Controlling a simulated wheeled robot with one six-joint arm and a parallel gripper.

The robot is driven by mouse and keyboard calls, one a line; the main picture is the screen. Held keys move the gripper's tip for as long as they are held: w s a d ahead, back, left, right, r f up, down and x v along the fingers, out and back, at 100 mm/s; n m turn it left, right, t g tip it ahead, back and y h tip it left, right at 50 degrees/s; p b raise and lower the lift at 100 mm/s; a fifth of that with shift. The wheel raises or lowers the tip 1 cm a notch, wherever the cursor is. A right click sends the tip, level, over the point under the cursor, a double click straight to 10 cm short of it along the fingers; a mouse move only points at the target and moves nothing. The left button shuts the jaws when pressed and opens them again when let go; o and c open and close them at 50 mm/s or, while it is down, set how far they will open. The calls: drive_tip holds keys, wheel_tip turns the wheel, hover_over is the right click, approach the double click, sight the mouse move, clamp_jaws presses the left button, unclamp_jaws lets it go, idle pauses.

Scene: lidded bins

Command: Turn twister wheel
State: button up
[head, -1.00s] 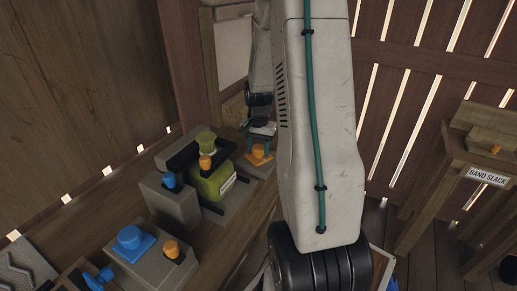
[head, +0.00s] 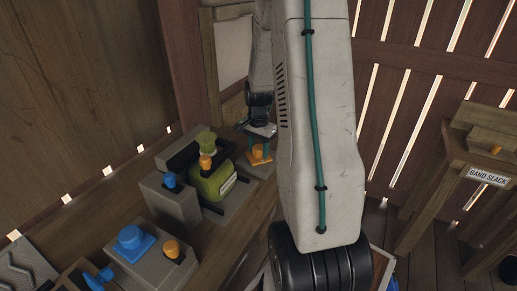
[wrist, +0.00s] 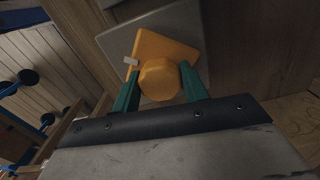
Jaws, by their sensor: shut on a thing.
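An orange round knob (wrist: 158,79) stands on an orange square plate (wrist: 168,46), on top of a grey block (wrist: 118,44). In the head view the knob (head: 257,151) is at the far right end of the bench row, partly hidden by my gripper. My gripper (head: 261,147) reaches down over it from above. In the wrist view its two teal fingers (wrist: 160,88) are on either side of the knob, shut on it. Which part is the twister wheel is not labelled.
A green device (head: 213,183) with an orange knob sits left of my gripper. Grey blocks with a blue knob (head: 130,237) and an orange knob (head: 171,249) are nearer. A wooden stand labelled "BAND SLACK" (head: 487,177) is at right.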

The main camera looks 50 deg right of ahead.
sight(258, 147)
drive_tip(key=o, duration=1)
wheel_tip(258, 147, up, 8)
drive_tip(key=shift+f, duration=0.1)
